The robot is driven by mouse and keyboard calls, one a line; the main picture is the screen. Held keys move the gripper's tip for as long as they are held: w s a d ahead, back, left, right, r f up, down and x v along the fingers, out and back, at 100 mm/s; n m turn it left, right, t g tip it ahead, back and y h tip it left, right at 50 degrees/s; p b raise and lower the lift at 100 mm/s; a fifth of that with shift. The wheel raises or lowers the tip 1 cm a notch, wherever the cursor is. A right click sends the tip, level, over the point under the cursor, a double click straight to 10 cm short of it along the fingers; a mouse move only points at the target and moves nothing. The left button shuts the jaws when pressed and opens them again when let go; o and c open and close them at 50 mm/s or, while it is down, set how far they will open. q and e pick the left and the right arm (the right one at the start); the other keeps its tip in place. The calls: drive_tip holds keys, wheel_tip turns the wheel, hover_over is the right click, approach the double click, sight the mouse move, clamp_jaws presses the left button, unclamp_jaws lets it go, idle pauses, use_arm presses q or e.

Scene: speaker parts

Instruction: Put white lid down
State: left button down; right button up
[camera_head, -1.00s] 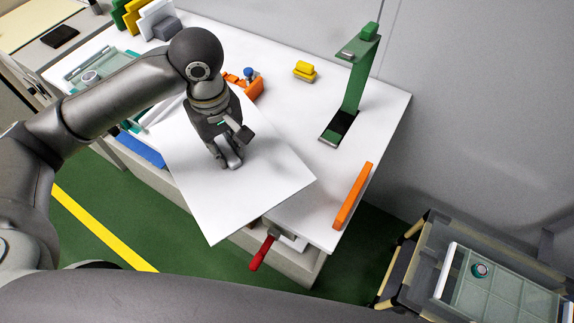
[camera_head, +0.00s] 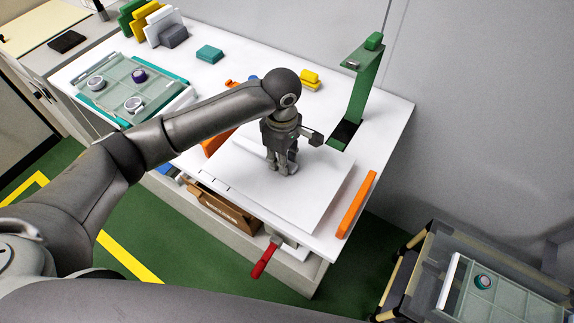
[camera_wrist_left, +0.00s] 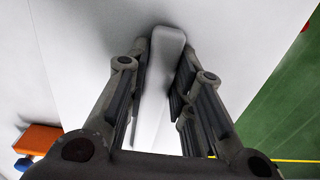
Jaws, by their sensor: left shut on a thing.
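The white lid (camera_head: 306,203) is a flat white panel over the front right part of the white table. It lies on or just above the tabletop; I cannot tell which. My left gripper (camera_head: 285,172) is over its middle and shut on the lid's raised white handle. The left wrist view shows the handle (camera_wrist_left: 163,75) between the two fingers (camera_wrist_left: 162,95), with the flat lid (camera_wrist_left: 85,60) around it. My right gripper does not show.
An orange bar (camera_head: 356,204) stands right of the lid, and a green stand (camera_head: 358,95) is behind it. A red handle (camera_head: 265,258) sticks out at the front edge. A brown box (camera_head: 225,210) shows below the table edge. A tray with round parts (camera_head: 125,80) is at the left.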

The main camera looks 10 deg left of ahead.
use_arm(q)
drive_tip(key=shift+w+d+f, duration=0.3)
drive_tip(key=shift+d+f, duration=0.1)
drive_tip(key=shift+f, duration=0.1)
drive_tip(key=shift+d+f+p, duration=0.1)
drive_tip(key=shift+f+p, duration=0.3)
drive_tip(key=shift+f, duration=1.35)
drive_tip(key=shift+f, duration=0.1)
drive_tip(key=c, duration=1.3)
unclamp_jaws()
drive_tip(key=shift+o, duration=0.2)
drive_tip(key=shift+w, duration=0.1)
wheel_tip(320, 180, up, 12)
drive_tip(key=shift+r+b, duration=0.15)
drive_tip(key=shift+b, duration=0.4)
